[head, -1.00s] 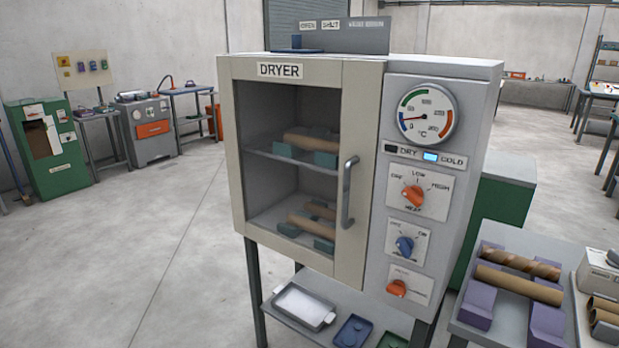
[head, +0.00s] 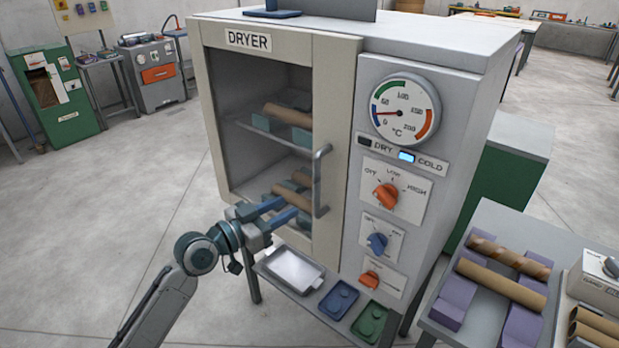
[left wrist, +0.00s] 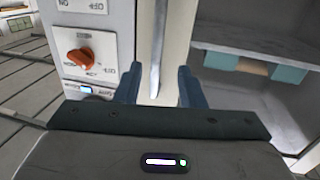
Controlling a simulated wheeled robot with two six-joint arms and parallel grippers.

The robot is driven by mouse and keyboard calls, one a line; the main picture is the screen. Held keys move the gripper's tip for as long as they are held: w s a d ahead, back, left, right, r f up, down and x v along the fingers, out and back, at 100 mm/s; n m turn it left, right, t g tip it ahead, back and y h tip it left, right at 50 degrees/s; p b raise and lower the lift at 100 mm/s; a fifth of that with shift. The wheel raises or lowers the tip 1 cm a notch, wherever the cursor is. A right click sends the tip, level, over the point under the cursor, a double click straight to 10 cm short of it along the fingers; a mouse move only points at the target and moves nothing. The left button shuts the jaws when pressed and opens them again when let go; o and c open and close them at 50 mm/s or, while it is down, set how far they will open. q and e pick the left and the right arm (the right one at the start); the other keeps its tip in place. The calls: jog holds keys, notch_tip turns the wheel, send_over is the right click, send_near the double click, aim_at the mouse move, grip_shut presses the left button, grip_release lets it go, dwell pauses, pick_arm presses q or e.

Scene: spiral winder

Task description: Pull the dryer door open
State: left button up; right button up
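The dryer (head: 330,30) has a beige-framed glass door (head: 337,110), which looks closed. Its grey bar handle (head: 317,185) stands upright on the door's right side. My left gripper (head: 290,207) is open and empty in front of the lower door, with its blue fingertips just left of the handle's lower part. In the left wrist view, which is upside down, the gripper (left wrist: 158,85) shows its two fingers apart. A pale upright bar (left wrist: 160,50), likely the handle, shows between them; I cannot tell if it lies within their reach. My right gripper is out of view.
Cardboard tubes (head: 287,115) rest on the shelves behind the glass. The control panel with a dial gauge (head: 405,108) is right of the door. A shelf under the dryer holds a white tray (head: 292,268). A table with tubes (head: 503,283) stands at right. The floor at left is clear.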

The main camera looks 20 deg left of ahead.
pick_arm(q)
jog(key=r, duration=0.1)
jog(key=p, duration=0.3)
send_over(316, 212)
jog(key=shift+w+p, duration=0.35)
jog(key=shift+w, duration=0.1)
jog(key=shift+a, duration=0.1)
jog(key=shift+c, duration=0.5)
grip_shut()
